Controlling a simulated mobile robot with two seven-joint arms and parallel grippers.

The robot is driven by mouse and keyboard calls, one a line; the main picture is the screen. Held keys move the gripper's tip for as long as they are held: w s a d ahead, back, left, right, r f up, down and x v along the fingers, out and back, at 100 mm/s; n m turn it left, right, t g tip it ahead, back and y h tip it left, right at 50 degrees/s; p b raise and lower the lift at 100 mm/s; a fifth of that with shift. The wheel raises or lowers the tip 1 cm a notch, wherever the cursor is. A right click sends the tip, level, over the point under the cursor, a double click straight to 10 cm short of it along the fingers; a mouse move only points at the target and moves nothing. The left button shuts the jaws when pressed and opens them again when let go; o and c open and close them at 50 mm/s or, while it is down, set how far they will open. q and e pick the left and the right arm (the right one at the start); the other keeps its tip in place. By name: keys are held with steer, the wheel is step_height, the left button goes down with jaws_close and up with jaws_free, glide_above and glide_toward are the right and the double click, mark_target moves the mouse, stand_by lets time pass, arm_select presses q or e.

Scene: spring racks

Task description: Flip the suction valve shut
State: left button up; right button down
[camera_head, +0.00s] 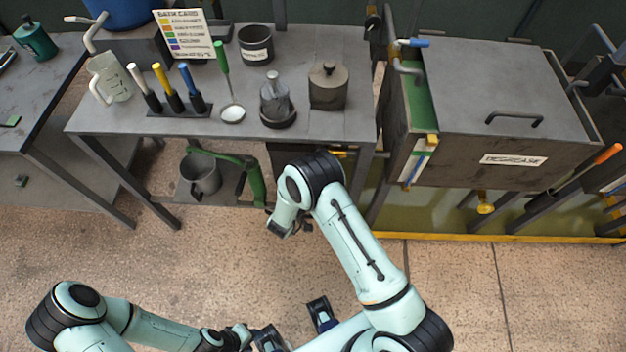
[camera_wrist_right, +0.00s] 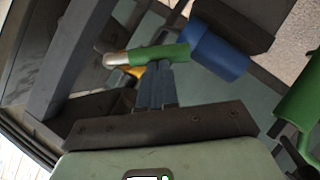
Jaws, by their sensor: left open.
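No label in view reads as a suction valve. In the right wrist view, a green handle with a silver end (camera_wrist_right: 155,56) lies across the tips of my right gripper's narrow blue-grey fingers (camera_wrist_right: 155,75). The fingers look close together; I cannot tell whether they grip the handle. A blue cylinder (camera_wrist_right: 218,52) is beside the handle's right end. In the head view my right wrist reaches down at the bench's front edge, and its fingers are hidden. My left gripper (camera_head: 294,326) is open and empty over the floor, low in the picture.
A green frame (camera_head: 245,175) and a grey pot (camera_head: 202,173) are under the bench (camera_head: 330,125), left of my right wrist. Bottles and tools stand on the bench. A tank labelled DEGREASE (camera_head: 560,165) with a blue-handled lever (camera_head: 413,43) stands right. Floor in front is clear.

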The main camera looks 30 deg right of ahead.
arm_select(q)
steer(key=shift+s+f+b, duration=0.15)
steer(key=shift+f+b, duration=1.3)
steer(key=shift+b, duration=0.05)
steer(key=shift+s+f+b, duration=0.15)
steer(key=shift+f+b, duration=1.25)
steer(key=shift+b, duration=0.1)
arm_select(e)
steer(key=s+d+f+n+h, duration=0.2)
steer(key=d+f+n+h, duration=0.1)
steer(key=f+n+h, duration=0.2)
steer(key=shift+d+n, duration=0.15)
steer(key=shift+n, duration=0.35)
steer(key=shift+f, duration=0.1)
